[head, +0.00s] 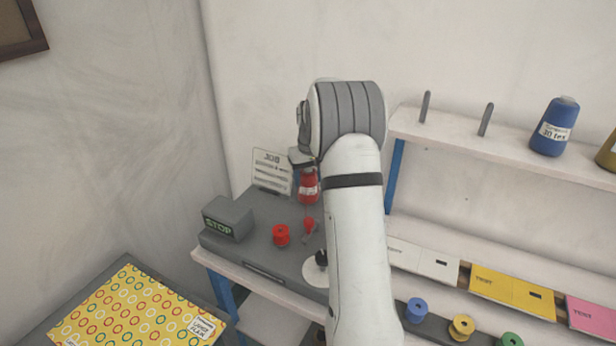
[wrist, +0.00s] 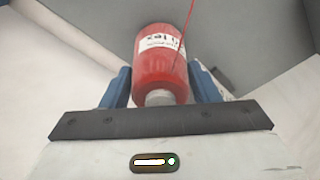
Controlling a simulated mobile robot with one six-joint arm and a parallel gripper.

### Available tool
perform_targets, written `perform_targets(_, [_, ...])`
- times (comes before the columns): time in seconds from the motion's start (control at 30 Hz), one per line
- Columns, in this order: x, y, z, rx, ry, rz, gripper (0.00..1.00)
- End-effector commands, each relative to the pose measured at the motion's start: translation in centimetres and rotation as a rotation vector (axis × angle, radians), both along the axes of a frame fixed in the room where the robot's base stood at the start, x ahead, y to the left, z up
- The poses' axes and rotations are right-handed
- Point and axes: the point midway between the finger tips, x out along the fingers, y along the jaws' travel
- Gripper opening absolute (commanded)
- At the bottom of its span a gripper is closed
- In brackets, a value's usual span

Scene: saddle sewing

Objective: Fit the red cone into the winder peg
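The red cone (head: 308,187), with a white label, is held upright below my gripper (head: 302,158), above the back part of the grey winder (head: 265,245). In the wrist view, the red cone (wrist: 160,65) sits between the two blue fingers of my gripper (wrist: 161,86), which are closed against its sides. A red thread runs from the cone toward the top of that view. I cannot make out the winder peg; the cone or my arm may hide it.
On the winder are a red spool (head: 281,235), a small red part (head: 309,225), a STOP box (head: 227,218) and a JOB card (head: 271,171). A shelf (head: 470,145) at right bears two bare pegs and a blue cone (head: 554,127). Coloured spools lie at lower right.

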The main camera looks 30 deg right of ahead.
Motion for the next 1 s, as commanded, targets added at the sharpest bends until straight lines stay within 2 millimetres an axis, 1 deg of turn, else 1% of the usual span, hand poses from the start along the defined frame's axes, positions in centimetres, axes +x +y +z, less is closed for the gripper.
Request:
perform_targets(0.03, [0.0,0.0,0.0,0.0,0.0,0.0,0.59])
perform_targets(0.23, [0.0,0.0,0.0,0.0,0.0,0.0,0.76])
perform_targets(0.43, [0.0,0.0,0.0,0.0,0.001,0.0,0.76])
perform_targets(0.53, [0.0,0.0,0.3,0.0,0.0,0.001,0.76])
perform_targets(0.67, [-0.2,0.0,1.9,-0.001,-0.003,0.001,0.76])
perform_targets(0.9, [-0.6,0.1,6.0,-0.001,-0.002,0.001,0.76])
perform_targets(1.0, [-0.8,0.1,7.1,-0.001,-0.001,0.001,0.76])
